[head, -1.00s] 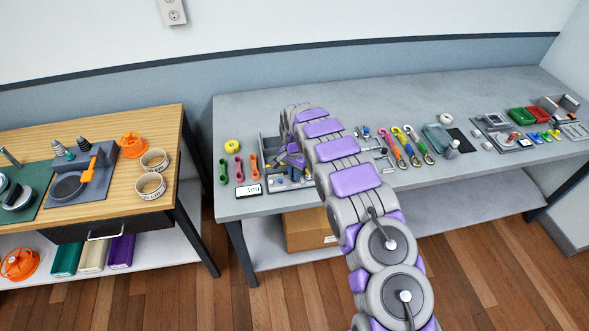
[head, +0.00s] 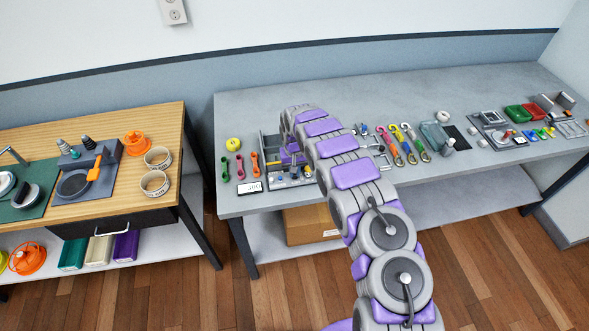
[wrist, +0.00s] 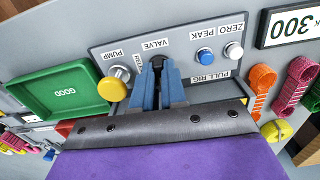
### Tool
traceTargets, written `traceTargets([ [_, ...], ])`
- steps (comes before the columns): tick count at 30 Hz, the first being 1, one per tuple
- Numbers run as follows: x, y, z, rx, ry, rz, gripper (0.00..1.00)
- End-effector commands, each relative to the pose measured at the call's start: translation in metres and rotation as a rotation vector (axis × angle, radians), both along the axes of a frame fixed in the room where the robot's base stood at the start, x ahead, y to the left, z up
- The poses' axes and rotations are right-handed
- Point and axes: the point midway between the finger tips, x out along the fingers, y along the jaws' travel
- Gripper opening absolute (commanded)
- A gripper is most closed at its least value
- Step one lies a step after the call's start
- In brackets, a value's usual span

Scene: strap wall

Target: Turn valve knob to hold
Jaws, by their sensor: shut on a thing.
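The black valve knob (wrist: 157,63) shows in the wrist view under the VALVE label, mostly hidden by my fingers. My gripper (wrist: 158,78) is shut on it, with its blue fingers on either side. Small lettering beside the knob is partly covered, so I cannot read its setting. The grey panel (wrist: 185,53) also carries a yellow PUMP knob to the left and a blue and a white button to the right. In the head view the panel (head: 292,182) is largely covered by my arm, and the knob cannot be made out there.
A display (wrist: 291,27) reading 300 stands beside the panel. A green GOOD tray (wrist: 62,92) lies to the left in the wrist view. Orange and pink straps (wrist: 292,85) and a yellow round thing (wrist: 276,131) lie to the right. The grey bench (head: 360,97) is clear towards the back.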

Motion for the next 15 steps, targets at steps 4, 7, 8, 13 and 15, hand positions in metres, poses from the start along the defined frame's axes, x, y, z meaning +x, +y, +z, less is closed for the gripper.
traceTargets([
  [4,0.0044,0.0009,0.0041,0.004,-0.013,0.036,0.0],
  [7,0.0046,0.0008,0.004,0.005,-0.014,0.051,0.0],
  [8,0.0046,0.0008,0.004,0.004,-0.015,0.054,0.0],
  [13,0.0045,0.0009,0.0038,0.004,-0.015,0.059,0.0],
  [15,0.0046,0.0009,0.0038,0.004,-0.015,0.059,0.0],
])
